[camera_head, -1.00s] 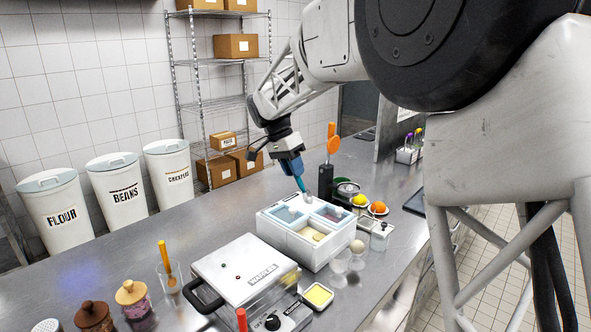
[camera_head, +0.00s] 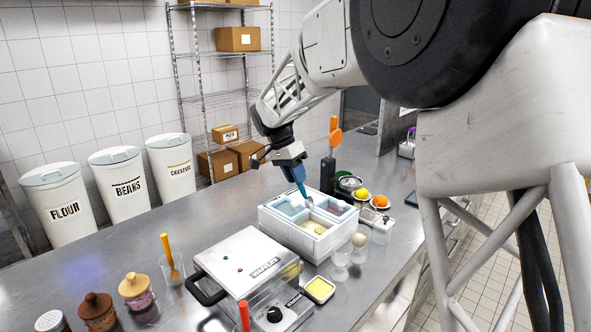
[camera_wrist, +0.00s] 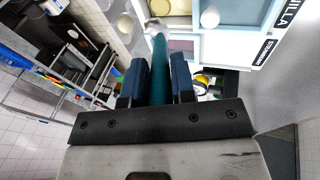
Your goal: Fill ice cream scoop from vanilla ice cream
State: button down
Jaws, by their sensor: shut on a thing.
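My gripper (camera_head: 291,172) is shut on the teal handle (camera_wrist: 158,75) of the ice cream scoop (camera_head: 303,190), which points down and to the right in the head view. In the wrist view the handle lies between both blue fingers, with the metal scoop head (camera_wrist: 157,28) beyond them. The scoop's lower end is over the white ice cream box (camera_head: 276,232), near its middle. Whether the scoop touches any ice cream or holds any cannot be told.
A waffle maker (camera_head: 238,259) stands in front left of the box. A glass with an orange-handled tool (camera_head: 171,262) is further left. A yellow-filled dish (camera_head: 319,289) and glasses are near the front. A black holder (camera_head: 327,172) and fruit plates stand behind right.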

aim_at(304, 199)
jog(key=shift+f, duration=3.65)
jog(key=shift+s+d+f, duration=0.2)
jog(key=shift+d+f, duration=0.05)
jog(key=shift+d, duration=0.3)
jog(key=shift+s+d+r, duration=0.1)
jog(key=shift+d+r, duration=0.2)
jog(key=shift+d, duration=0.35)
dwell(0.9)
jog(key=shift+r, duration=4.55)
